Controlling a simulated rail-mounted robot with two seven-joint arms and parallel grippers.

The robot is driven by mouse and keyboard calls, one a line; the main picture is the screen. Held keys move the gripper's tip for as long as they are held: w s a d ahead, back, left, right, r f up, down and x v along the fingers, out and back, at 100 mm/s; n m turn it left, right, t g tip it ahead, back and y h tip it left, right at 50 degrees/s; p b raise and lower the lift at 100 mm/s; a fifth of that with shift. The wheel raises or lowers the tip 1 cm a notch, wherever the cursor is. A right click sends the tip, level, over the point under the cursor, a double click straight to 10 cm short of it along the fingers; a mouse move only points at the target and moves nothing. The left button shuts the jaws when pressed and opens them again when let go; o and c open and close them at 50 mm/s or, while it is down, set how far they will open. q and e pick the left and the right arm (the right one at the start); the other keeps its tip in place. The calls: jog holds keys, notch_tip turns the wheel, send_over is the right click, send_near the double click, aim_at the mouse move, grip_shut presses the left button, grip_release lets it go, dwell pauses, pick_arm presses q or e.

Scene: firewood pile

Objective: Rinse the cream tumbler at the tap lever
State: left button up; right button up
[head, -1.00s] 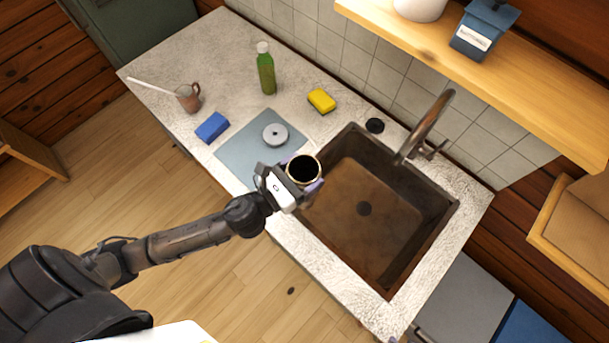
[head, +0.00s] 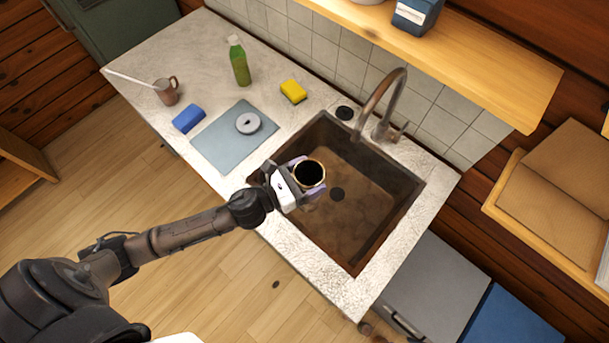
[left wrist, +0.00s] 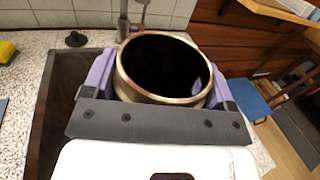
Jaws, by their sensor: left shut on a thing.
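The cream tumbler (head: 310,172) is held upright in my left gripper (head: 302,178), over the left part of the brown sink (head: 404,205). In the left wrist view the tumbler (left wrist: 125,78) stands between the two purple fingers (left wrist: 160,82), its rim facing up and its inside dark. The curved tap (head: 382,100) rises behind the sink, with its lever (head: 399,131) at the right of its base. The tumbler is apart from the tap. No water shows. My right gripper is not in view.
On the counter left of the sink are a blue-grey mat (head: 222,150) with a round grey lid-like disc (head: 248,123), a blue sponge (head: 188,118), a yellow sponge (head: 293,91), a green bottle (head: 239,64) and a mug (head: 165,92). A wooden shelf (head: 470,75) overhangs behind the tap.

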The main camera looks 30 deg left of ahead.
aim_at(318, 172)
pick_arm(q)
jog(key=x, duration=0.3)
jog(key=f+b+x, duration=0.1)
jog(key=x, duration=0.1)
jog(key=shift+w+a, duration=0.3)
jog(key=shift+w, duration=0.2)
jog(key=w+d+f+b, duration=0.1)
jog(key=w+d, duration=0.1)
jog(key=w, duration=0.5)
jog(key=shift+f+b, duration=0.2)
jog(key=shift+b, duration=0.2)
jog(key=shift+s+d+p+v, duration=0.1)
jog(key=shift+d+p+v, duration=0.1)
jog(key=shift+v, duration=1.1)
jog(key=shift+s+d+p+v, duration=0.15)
jog(key=shift+d+v, duration=0.1)
jog(key=shift+v, duration=1.1)
jog(key=shift+s+d+p+v, duration=0.1)
jog(key=shift+d+p+v, duration=0.1)
jog(key=shift+v, duration=1.1)
